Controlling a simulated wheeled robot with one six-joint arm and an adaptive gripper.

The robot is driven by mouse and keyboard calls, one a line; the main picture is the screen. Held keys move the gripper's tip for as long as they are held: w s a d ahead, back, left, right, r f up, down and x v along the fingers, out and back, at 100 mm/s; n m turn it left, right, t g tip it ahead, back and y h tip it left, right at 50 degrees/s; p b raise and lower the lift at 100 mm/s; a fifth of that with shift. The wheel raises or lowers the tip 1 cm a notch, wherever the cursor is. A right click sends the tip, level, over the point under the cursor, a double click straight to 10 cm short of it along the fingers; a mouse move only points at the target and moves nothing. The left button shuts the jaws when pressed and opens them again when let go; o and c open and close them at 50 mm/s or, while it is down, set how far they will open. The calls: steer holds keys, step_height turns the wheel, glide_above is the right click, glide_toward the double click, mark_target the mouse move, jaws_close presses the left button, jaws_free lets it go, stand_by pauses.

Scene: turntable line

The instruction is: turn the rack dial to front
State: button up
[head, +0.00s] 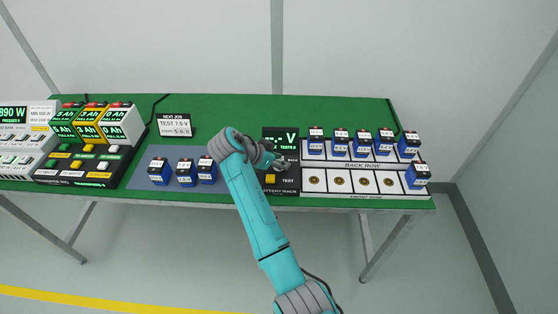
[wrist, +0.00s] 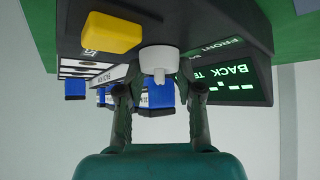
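The rack dial (wrist: 160,62) is a white knob with a narrow pointer, on the dark face of the battery rack's control panel (wrist: 205,20). A FRONT label lies to its right in the wrist view. The rack display (wrist: 242,84) shows dashes and the word BACK. My gripper (wrist: 158,92) is open, its two dark fingers on either side of the dial's line, with gaps visible; I cannot tell whether the tips reach around it. In the head view my gripper (head: 282,162) is over the panel and hides the dial.
A yellow TEST button (wrist: 112,33) is close beside the dial. Blue batteries (head: 340,142) stand in the back row; one (head: 418,176) is at the front row's right end. The other front-row places (head: 340,182) are empty. Several batteries (head: 183,172) stand on a grey mat at left.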

steer(key=c, duration=0.4)
steer(key=n+t+y, duration=0.2)
steer(key=n, duration=0.2)
steer(key=shift+n+y, duration=0.3)
steer(key=shift+y, duration=0.1)
steer(key=n+y, duration=0.2)
steer(key=n+t+y, duration=0.1)
steer(key=n+y, duration=0.1)
steer(key=n, duration=0.1)
steer(key=shift+d+t, duration=0.1)
steer(key=shift+t, duration=0.2)
steer(key=n+y, duration=0.4)
steer(key=n, duration=0.1)
steer(key=shift+n+g, duration=0.4)
steer(key=shift+n+g+y, duration=1)
steer(key=shift+n+y, duration=0.5)
steer(key=shift+n, duration=0.8)
steer(key=shift+f, duration=0.1)
